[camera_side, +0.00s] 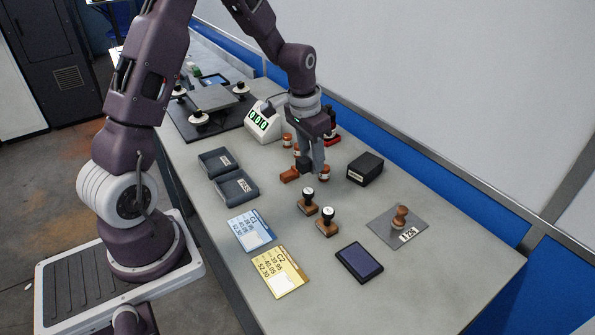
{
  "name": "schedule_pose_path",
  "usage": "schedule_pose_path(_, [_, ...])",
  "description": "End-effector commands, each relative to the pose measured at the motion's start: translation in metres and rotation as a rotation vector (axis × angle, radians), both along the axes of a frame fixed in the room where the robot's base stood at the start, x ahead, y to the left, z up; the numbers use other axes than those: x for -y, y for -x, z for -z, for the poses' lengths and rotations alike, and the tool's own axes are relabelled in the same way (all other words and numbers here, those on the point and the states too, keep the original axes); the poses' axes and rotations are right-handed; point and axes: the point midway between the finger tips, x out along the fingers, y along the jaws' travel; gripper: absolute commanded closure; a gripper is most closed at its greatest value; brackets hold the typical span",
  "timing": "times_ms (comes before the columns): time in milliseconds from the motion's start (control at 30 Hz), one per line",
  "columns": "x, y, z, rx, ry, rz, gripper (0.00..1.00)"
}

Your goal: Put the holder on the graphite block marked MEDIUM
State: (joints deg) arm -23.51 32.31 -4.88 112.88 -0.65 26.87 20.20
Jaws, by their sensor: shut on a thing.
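My gripper (311,168) points down over the middle of the bench, its fingers close together on a small copper-brown piece. That piece is mostly hidden by the fingers, and I cannot tell whether it is the holder. Copper-brown pieces show close around the fingertips, one at the left (290,175) and one at the right (323,173). A black block (369,166) with a small white label stands right of my gripper. Two dark grey tray-like pieces, the rear one (215,163) and the front one (236,190), also bear labels. I cannot read MEDIUM on any label.
Two stamps (327,222) stand in front of my gripper. A dark blue pad (359,263), a blue card (250,231) and a yellow card (280,272) lie nearer. A grey plate (383,226) carries a brown knob. A white display (263,121) stands behind. The front-right bench is clear.

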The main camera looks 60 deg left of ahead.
Motion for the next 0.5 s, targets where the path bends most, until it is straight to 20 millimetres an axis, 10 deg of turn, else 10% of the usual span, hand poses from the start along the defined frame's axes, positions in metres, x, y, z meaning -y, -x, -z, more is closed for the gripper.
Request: schedule_pose_path(500, [0.0,0.0,0.069,0.003,-0.002,-0.001,1.0])
